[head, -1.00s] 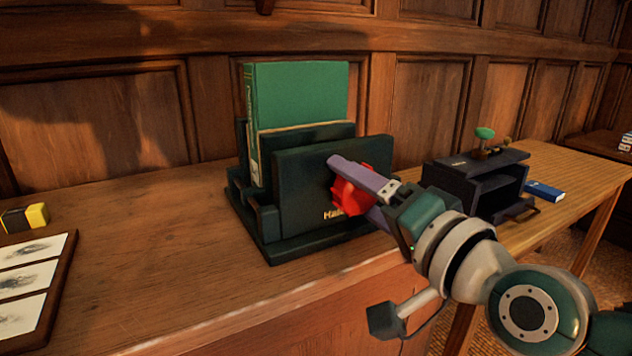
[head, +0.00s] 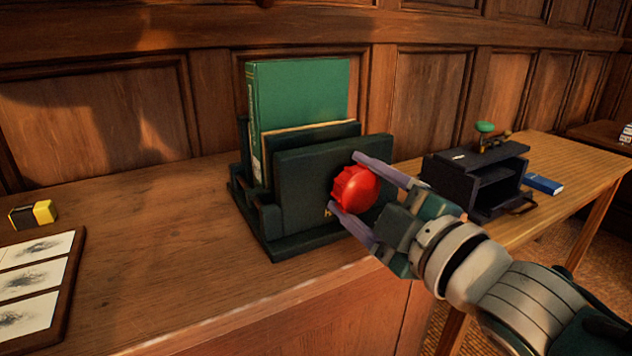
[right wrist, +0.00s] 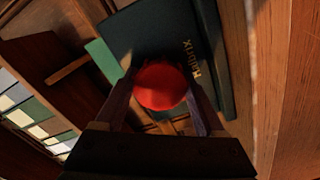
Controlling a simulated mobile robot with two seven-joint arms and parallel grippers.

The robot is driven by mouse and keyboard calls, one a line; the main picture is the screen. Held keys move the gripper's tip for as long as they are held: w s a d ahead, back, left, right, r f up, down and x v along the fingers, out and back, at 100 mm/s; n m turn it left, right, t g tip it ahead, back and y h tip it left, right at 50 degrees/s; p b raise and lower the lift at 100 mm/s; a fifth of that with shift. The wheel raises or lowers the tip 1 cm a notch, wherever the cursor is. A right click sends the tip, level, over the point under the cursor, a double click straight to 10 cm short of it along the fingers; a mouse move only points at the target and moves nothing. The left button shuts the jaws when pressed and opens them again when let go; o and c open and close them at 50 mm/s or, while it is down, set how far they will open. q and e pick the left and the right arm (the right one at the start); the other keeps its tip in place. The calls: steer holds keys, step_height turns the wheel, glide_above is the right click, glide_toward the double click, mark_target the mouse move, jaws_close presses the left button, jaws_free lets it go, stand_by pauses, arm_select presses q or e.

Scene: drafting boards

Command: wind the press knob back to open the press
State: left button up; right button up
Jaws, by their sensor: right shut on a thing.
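The dark green press (head: 300,180) stands on the wooden desk, with a green book (head: 300,95) upright in it behind its plates. The red knob (head: 355,188) is on the press's front plate. It also shows in the right wrist view (right wrist: 160,86). My right gripper (head: 354,182) is shut on the knob, one finger above it and one below. In the right wrist view the fingers lie on either side of the knob. The gripper hides part of the plate's lettering. My left gripper is not in view.
A framed set of pictures (head: 72,300) and a yellow-and-black block (head: 34,214) lie at the left of the desk. On the right table stand a black open-fronted box (head: 470,182) and a blue book (head: 543,185). Panelled wall rises behind.

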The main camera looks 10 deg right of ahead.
steer(key=n+b, duration=0.1)
steer(key=n, duration=0.2)
steer(key=shift+f, duration=0.15)
steer(key=n+b, duration=0.1)
steer(key=n, duration=0.6)
steer(key=shift+b, duration=0.3)
steer(key=n, duration=0.3)
steer(key=shift+b, duration=0.3)
steer(key=n, duration=1)
steer(key=shift+r+n, duration=0.2)
steer(key=shift+n, duration=0.1)
steer(key=n, duration=0.5)
steer(key=shift+n, duration=0.7)
steer(key=shift+p, duration=0.3)
